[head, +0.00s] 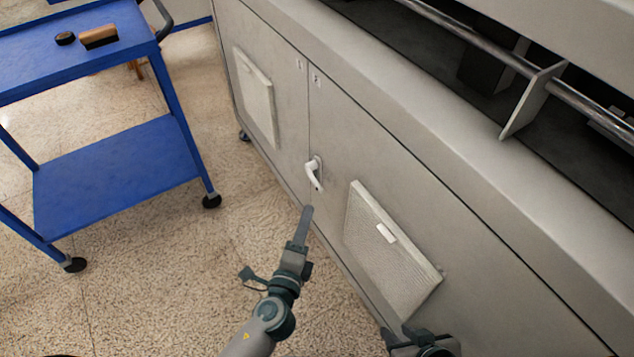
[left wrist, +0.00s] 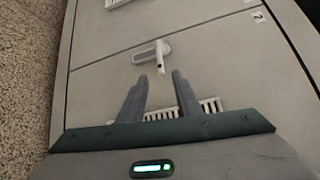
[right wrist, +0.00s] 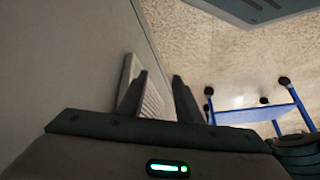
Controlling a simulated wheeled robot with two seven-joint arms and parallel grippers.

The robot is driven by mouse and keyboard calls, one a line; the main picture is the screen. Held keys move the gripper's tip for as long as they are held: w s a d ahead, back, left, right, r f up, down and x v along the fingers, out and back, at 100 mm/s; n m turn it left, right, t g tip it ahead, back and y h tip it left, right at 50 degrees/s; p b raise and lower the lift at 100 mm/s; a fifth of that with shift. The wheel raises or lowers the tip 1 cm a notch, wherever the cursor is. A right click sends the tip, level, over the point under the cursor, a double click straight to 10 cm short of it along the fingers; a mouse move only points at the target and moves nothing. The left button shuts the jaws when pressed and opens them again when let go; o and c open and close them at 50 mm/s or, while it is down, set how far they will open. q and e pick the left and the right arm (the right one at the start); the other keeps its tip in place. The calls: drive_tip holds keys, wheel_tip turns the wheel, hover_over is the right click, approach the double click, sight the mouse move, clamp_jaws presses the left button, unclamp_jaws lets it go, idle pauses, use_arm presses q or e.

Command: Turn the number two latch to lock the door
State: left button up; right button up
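The white latch handle (head: 314,175) sits on the grey cabinet door (head: 345,130) beside the seam between two doors. Its lever hangs down, slightly tilted, in the head view. The latch also shows in the left wrist view (left wrist: 151,52), its lever end just beyond the fingertips. A label reading 2 (left wrist: 257,16) is on that door. My left gripper (head: 307,209) is open, empty and apart from the latch, below it in the head view. Its spread fingers show in the left wrist view (left wrist: 160,77). My right gripper (right wrist: 158,77) is open and empty, near a door vent.
Vent panels (head: 390,250) and (head: 256,97) stand out from the doors. A blue cart (head: 120,165) with a brush (head: 98,37) and a small dark round item (head: 65,38) stands at left. The speckled floor (head: 180,270) between cart and cabinet is clear.

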sight(317, 182)
use_arm(q)
drive_tip(key=w, duration=0.4)
drive_tip(key=w+d, duration=0.1)
drive_tip(key=w, duration=0.3)
drive_tip(key=w+d+f, duration=0.1)
drive_tip(key=w, duration=0.3)
drive_tip(key=shift+w+f, duration=0.1)
drive_tip(key=shift+w, duration=0.3)
clamp_jaws()
